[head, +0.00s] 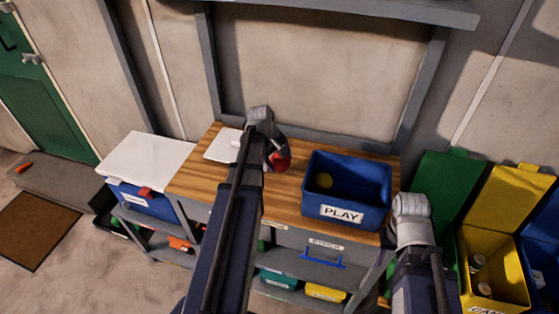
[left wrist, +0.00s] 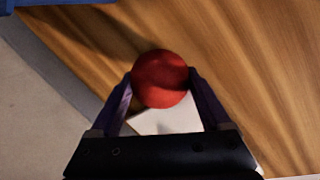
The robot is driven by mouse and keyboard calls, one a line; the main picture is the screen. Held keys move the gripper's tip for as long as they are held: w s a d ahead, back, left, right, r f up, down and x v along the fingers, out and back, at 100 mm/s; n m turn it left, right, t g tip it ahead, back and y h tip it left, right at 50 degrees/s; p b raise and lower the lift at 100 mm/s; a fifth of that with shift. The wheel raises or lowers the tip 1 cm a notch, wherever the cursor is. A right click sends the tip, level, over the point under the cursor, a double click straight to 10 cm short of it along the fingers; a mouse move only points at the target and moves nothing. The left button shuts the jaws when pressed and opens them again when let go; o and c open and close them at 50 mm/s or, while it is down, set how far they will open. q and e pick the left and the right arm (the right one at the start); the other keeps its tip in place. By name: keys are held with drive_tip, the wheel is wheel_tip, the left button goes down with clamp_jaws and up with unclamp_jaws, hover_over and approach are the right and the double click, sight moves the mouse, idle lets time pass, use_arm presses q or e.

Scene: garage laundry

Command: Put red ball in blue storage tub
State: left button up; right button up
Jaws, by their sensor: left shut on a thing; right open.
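The red ball (head: 281,161) is between the fingers of my left gripper (head: 276,158), above the wooden bench top. In the left wrist view the red ball (left wrist: 160,78) sits between both fingertips (left wrist: 160,88), which are shut on it. The blue storage tub (head: 351,213), labelled PLAY, stands on the bench just right of the ball, open at the top. My right gripper (head: 412,207) is open at the right of the tub, in front of the bins; its fingers are mostly hidden.
White paper (head: 222,146) lies on the bench (head: 287,212) left of my gripper. A white-lidded cooler (head: 146,161) stands at left. Open green (head: 446,188) and yellow (head: 516,196) bins stand at right.

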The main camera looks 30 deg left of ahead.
use_arm(q)
wheel_tip(320, 180, up, 9)
drive_tip(key=p, duration=0.8)
drive_tip(key=shift+f, duration=0.15)
